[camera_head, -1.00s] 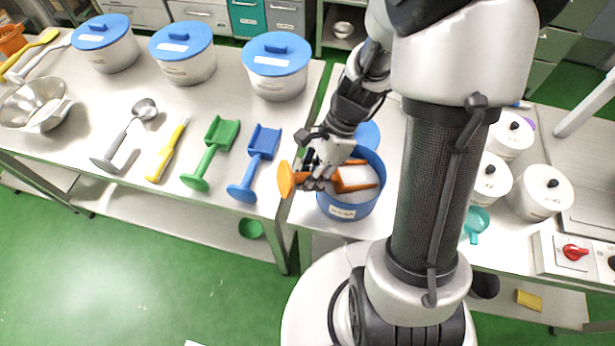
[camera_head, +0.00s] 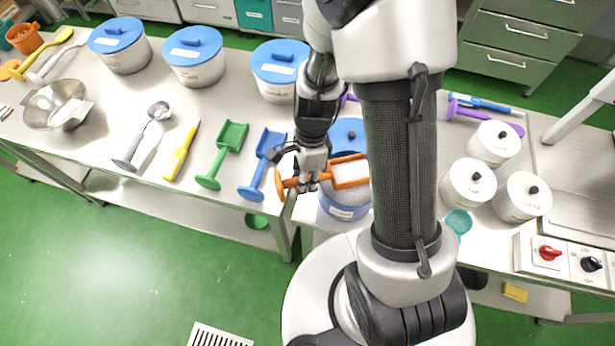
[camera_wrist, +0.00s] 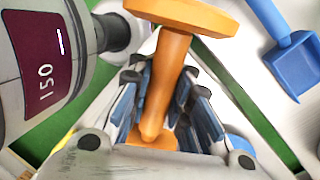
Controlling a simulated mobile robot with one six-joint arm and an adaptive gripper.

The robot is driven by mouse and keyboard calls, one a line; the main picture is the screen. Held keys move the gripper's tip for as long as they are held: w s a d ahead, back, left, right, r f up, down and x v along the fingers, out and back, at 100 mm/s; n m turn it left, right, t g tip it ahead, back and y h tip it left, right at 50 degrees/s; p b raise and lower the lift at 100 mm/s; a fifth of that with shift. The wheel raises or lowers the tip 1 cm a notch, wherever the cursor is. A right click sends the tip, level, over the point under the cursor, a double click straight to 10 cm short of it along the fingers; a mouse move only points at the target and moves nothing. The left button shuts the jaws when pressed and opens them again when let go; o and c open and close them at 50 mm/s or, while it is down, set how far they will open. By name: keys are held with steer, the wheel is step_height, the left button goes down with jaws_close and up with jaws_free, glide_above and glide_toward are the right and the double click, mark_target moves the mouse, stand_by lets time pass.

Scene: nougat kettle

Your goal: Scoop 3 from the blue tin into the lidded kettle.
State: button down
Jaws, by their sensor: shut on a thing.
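My gripper (camera_head: 303,180) is shut on the handle of an orange scoop (camera_head: 340,185). In the wrist view the orange handle (camera_wrist: 168,70) runs between the fingers. The scoop and my arm hide most of the tin's opening. A blue lid (camera_head: 346,131) lies behind the tin. White lidded pots with black knobs stand to the right: one in front (camera_head: 467,184), one behind (camera_head: 495,141) and one at right (camera_head: 523,195). I cannot tell which is the kettle.
A blue scoop (camera_head: 263,163), green scoop (camera_head: 222,155), yellow tool (camera_head: 181,150) and metal scoop (camera_head: 142,137) lie left. Blue-lidded tins (camera_head: 278,75) stand behind them. My arm crosses between the blue tin and the pots. A teal scoop (camera_head: 459,221) lies near the front pot.

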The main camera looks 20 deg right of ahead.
steer(key=shift+a+r+p, duration=0.25)
steer(key=shift+r+p, duration=0.4)
steer(key=shift+p, duration=0.1)
steer(key=shift+a+r+p, duration=0.25)
steer(key=shift+r+p, duration=0.4)
steer(key=shift+p, duration=0.05)
steer(key=shift+h, duration=0.5)
steer(key=r+p, duration=0.1)
steer(key=p, duration=0.1)
steer(key=r+p, duration=0.4)
steer(key=shift+a, duration=0.3)
